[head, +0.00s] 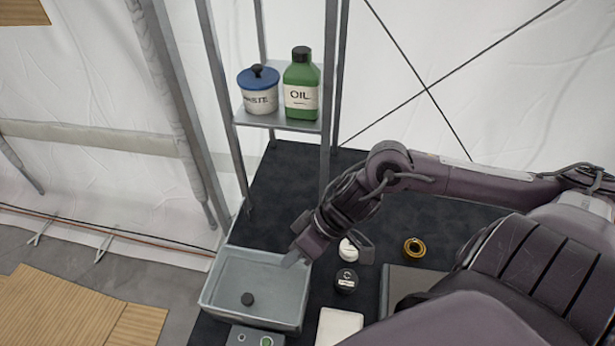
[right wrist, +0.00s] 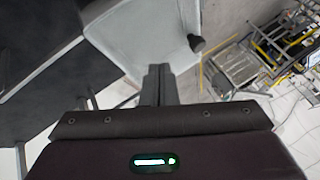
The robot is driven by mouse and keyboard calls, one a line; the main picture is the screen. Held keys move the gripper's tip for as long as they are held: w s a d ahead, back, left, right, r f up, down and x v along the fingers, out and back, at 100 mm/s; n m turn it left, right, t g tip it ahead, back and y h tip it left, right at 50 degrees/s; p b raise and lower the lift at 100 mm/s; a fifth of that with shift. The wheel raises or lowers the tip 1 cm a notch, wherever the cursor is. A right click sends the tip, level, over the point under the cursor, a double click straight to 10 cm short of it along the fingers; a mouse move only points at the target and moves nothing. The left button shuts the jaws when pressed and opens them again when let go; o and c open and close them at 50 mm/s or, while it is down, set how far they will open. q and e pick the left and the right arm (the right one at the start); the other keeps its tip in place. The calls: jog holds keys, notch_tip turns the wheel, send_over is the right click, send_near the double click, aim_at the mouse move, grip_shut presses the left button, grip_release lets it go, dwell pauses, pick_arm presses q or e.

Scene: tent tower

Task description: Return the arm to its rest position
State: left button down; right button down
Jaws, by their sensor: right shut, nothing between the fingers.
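My right arm reaches in from the right of the head view over the dark table. Its right gripper (head: 290,260) is by the right rim of a grey tray (head: 222,272), with the fingertips over or close to that rim. In the right wrist view the fingers (right wrist: 158,80) are together and empty, with the tray (right wrist: 135,30) just beyond them. A small dark round piece (head: 247,299) lies in the tray, and it also shows in the wrist view (right wrist: 196,44). My left gripper is not in view.
A white round item (head: 348,250), a black round item (head: 346,281) and a brass ring (head: 414,247) lie under and beside my arm. A white block (head: 339,326) is in front. A metal shelf holds a blue-lidded jar (head: 259,92) and a green oil bottle (head: 301,84).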

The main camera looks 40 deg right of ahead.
jog(key=p+v, duration=0.1)
jog(key=v, duration=0.3)
jog(key=shift+a+r, duration=0.1)
jog(key=shift+r, duration=0.15)
jog(key=shift+a, duration=0.1)
